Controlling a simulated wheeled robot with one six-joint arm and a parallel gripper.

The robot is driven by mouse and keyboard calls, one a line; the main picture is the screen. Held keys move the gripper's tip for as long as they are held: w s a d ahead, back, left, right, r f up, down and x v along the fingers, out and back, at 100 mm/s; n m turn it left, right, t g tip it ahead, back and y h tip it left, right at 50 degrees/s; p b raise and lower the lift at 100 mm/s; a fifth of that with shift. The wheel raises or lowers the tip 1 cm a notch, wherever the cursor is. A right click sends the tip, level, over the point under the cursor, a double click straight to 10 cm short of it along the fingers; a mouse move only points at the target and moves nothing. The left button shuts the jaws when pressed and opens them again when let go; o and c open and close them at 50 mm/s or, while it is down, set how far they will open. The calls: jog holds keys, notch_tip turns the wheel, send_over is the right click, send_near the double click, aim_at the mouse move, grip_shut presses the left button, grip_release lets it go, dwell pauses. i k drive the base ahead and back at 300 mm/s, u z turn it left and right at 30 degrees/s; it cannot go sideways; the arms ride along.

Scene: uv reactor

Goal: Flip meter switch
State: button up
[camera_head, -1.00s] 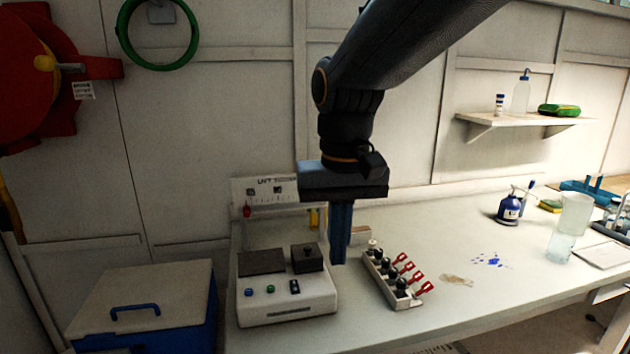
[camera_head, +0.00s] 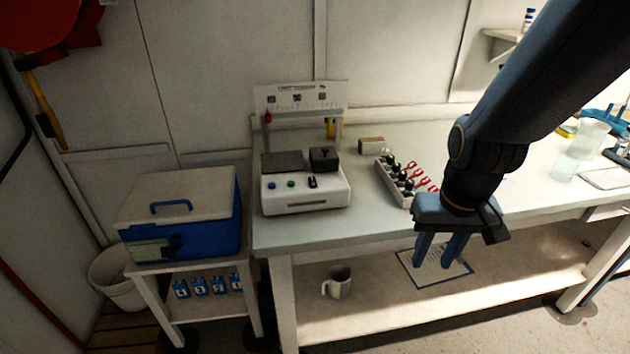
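The meter (camera_head: 306,196) is a white box on the left end of the bench. Its top has dark blocks, and its front panel has a blue button, a green button and a small black switch (camera_head: 312,183). A sign board stands behind it. My gripper (camera_head: 436,262) points down in front of the bench's front edge, to the right of and lower in the picture than the meter. Its two blue fingers are apart with nothing between them. It does not touch the meter.
A rack of vials with red tags (camera_head: 401,184) stands right of the meter. A blue cooler (camera_head: 205,226) sits on a low stand to the left. Clear bench lies before the meter.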

aim_at(312, 180)
jog(key=k, duration=0.25)
jog(key=u, duration=1.2)
jog(key=i, duration=0.65)
jog(key=z, duration=0.75)
